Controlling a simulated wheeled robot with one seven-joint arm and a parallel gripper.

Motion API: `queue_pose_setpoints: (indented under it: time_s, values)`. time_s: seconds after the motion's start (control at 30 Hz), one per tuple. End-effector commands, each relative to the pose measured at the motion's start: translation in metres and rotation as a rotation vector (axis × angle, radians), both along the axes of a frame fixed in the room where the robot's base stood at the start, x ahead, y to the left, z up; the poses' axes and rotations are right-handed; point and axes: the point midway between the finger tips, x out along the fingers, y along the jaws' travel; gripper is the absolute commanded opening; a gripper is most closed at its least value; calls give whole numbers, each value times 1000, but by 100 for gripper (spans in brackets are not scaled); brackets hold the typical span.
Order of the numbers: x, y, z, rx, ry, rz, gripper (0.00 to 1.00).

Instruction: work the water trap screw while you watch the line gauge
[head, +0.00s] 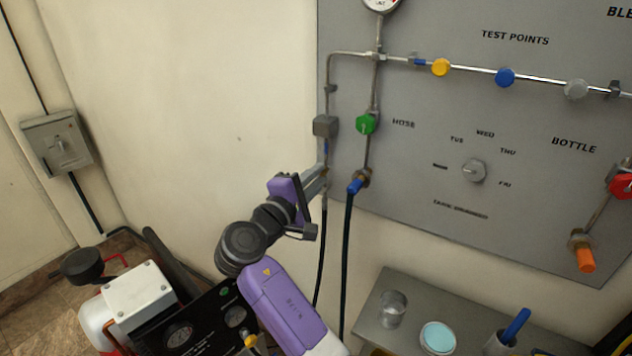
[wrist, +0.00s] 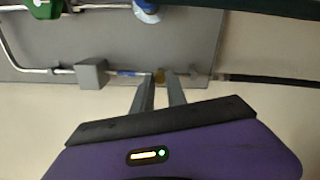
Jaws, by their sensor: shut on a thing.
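The water trap (head: 325,126) is a small grey block on the left pipe of the grey panel. It also shows in the wrist view (wrist: 92,74), with a blue band on the pipe beyond it. My gripper (head: 323,172) is just below the trap. In the wrist view its two fingers (wrist: 161,80) are closed on a small brass-coloured screw (wrist: 159,75) in line with the trap. The fingers hide part of the screw, so its turn cannot be read. The line gauge (head: 380,4) is at the top edge of the head view, with most of its dial cut off.
A green valve knob (head: 367,124) and a blue-ended hose fitting (head: 357,184) are close to the right of my gripper. Black hoses hang below. A compressor (head: 140,292) stands at lower left. A metal shelf (head: 372,318) with a glass and jars is at lower right.

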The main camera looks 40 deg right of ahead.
Motion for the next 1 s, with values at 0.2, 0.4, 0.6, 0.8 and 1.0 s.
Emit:
queue_pose_setpoints:
  time_s: [0.2, 0.4, 0.6, 0.8, 1.0]
  values:
    - [0, 0, -2, 9, -20, 0, 0]
    - [0, 0, -2, 9, -21, 0, 0]
    - [0, 0, -1, 9, -20, 0, 31]
    - [0, 0, -1, 8, -21, -1, 39]
    - [0, 3, -1, 7, -22, 1, 39]
